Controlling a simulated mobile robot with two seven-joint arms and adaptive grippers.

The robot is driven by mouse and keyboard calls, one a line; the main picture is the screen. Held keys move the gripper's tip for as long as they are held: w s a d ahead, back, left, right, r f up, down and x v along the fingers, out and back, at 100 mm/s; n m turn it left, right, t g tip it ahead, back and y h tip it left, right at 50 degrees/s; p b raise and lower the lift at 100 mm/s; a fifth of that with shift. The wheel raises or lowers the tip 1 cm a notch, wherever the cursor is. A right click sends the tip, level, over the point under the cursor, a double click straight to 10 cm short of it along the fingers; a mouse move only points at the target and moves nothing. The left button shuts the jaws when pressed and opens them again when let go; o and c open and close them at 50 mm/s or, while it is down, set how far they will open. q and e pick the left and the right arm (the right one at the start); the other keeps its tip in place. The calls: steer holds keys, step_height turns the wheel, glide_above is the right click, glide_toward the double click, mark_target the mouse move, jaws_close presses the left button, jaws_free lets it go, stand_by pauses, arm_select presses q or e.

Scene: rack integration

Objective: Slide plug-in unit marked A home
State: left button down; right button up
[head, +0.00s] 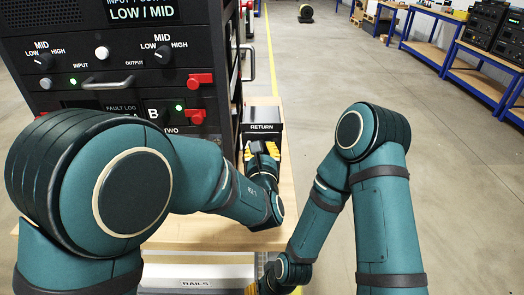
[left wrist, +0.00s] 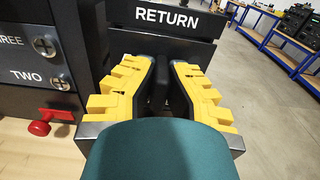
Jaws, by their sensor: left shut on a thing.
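The rack (head: 95,65) stands at left with dark units. A unit marked B (head: 152,111) shows with red latches (head: 200,80) at its right edge. I cannot read an A mark on any unit; my left arm covers the lower rack. My left gripper (head: 262,149) is right of the rack, in front of a dark box marked RETURN (head: 264,128). In the left wrist view its yellow fingers (left wrist: 160,68) are shut on a dark upright piece (left wrist: 159,88) in front of the RETURN box (left wrist: 168,20). My right gripper (head: 257,287) is mostly cut off at the bottom edge.
A wooden bench top (head: 210,236) lies under the rack and the RETURN box. A label reading RAILS (head: 195,283) shows below it. A red knob (left wrist: 40,127) sticks out at the rack's lower edge. Blue-framed benches (head: 440,55) stand far right; the floor between is clear.

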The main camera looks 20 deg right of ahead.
arm_select(q)
steer(key=shift+w, duration=0.2)
steer(key=c, duration=1.1)
jaws_free()
steer(key=shift+o, duration=0.2)
steer(key=shift+f, duration=0.1)
steer(key=v, duration=1.2)
steer(key=shift+r, duration=0.2)
